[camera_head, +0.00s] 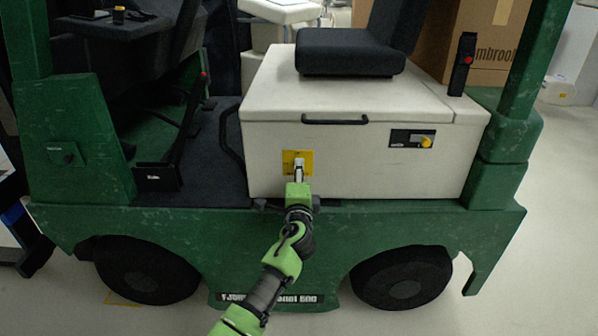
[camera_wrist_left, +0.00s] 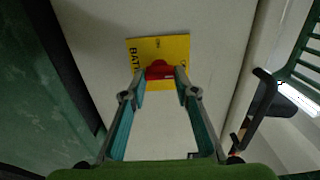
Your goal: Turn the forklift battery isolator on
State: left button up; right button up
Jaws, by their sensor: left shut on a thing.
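The battery isolator's yellow plate (camera_head: 305,156) is on the front of the forklift's cream battery box, left of its middle. In the left wrist view, the yellow plate (camera_wrist_left: 175,46) carries black letters beginning "BAT" and the red isolator knob (camera_wrist_left: 160,69). My left gripper (camera_head: 299,170) reaches up to the plate and hides the knob in the head view. In the left wrist view, the fingertips of my left gripper (camera_wrist_left: 161,79) are closed on the two sides of the knob. My right gripper is not in view.
The cream battery box (camera_head: 350,160) has a black handle bar (camera_head: 335,121) above the plate. A small panel with a yellow knob (camera_head: 425,142) is to the right. A black seat (camera_head: 350,60) sits on top. The green chassis (camera_head: 420,225) juts out below.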

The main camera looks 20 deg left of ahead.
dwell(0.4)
pick_arm(q)
jog(key=o, duration=1.1)
jog(key=v, duration=1.2)
